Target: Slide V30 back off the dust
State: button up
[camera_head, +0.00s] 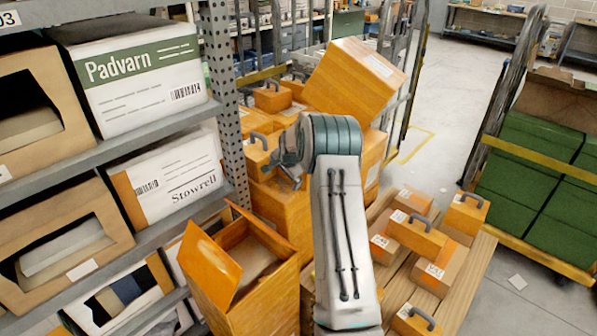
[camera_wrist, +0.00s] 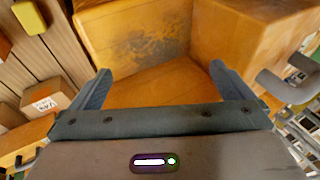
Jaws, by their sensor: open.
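My gripper (camera_head: 288,160) reaches left over the stacked orange boxes (camera_head: 282,212) beside the rack. In the wrist view my gripper (camera_wrist: 160,76) is open, its two fingers apart with nothing held between them. Beyond the fingers is an orange box (camera_wrist: 120,22) with a dark grey, dusty-looking patch (camera_wrist: 155,50) on its face. Another orange surface (camera_wrist: 160,86) lies between the fingers. I cannot tell which box is V30; the small labels are too blurred to read surely. My arm hides part of the stack in the head view.
A large orange box (camera_head: 352,78) sits tilted on the stack. An open orange box (camera_head: 245,262) stands in front. Small handled cases (camera_head: 415,236) lie on a slatted pallet (camera_head: 470,285) at right. A metal rack (camera_head: 150,125) borders the left. Green crates (camera_head: 530,150) stand far right; floor (camera_head: 455,95) lies clear behind.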

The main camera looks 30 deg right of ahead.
jog(key=shift+f, duration=0.35)
jog(key=shift+a, duration=0.1)
jog(key=shift+s+a+b, duration=0.2)
jog(key=shift+a+b, duration=0.1)
jog(key=shift+a, duration=0.1)
jog(key=shift+s+a, duration=0.35)
jog(key=shift+a, duration=0.55)
notch_tip(320, 180, up, 13)
jog(key=p, duration=0.5)
